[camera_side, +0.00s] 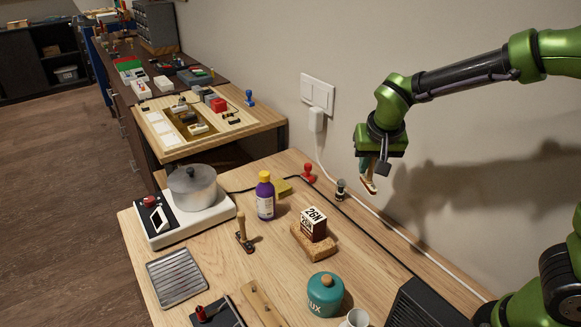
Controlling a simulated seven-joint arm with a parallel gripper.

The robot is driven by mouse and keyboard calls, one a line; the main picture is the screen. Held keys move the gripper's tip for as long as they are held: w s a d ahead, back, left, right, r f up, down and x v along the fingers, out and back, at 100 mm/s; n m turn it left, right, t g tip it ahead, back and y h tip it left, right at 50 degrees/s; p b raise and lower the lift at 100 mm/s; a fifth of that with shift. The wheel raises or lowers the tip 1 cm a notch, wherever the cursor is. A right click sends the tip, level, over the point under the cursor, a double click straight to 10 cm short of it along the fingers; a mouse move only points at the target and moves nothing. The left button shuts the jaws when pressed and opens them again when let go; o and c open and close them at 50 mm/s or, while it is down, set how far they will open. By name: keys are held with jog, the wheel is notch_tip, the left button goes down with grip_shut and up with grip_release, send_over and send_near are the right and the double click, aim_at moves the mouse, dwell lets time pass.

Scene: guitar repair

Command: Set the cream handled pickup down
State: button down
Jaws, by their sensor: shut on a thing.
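My gripper (374,166) is at the right, above the back edge of the wooden table near the wall, pointing down. It is shut on a small cream and brown piece (369,186), which looks like the cream handled pickup. The pickup hangs tilted below the jaws, clear of the tabletop. Its upper part is hidden by the jaws, and it is too small to make out its handle clearly.
Nearest below are a small dark knob-topped piece (340,190) and a red-handled piece (309,174). A boxed block (313,224), purple bottle (265,196), teal jar (325,295) and hotplate with pot (193,188) stand on the table (215,261). A white cable (400,234) runs along the wall.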

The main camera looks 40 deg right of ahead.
jog(key=f, duration=0.4)
jog(key=d+f, duration=0.1)
jog(key=f, duration=0.8)
jog(key=shift+s+d, duration=0.2)
jog(key=shift+d, duration=0.1)
jog(key=shift+f, duration=0.1)
jog(key=c, duration=1)
grip_release()
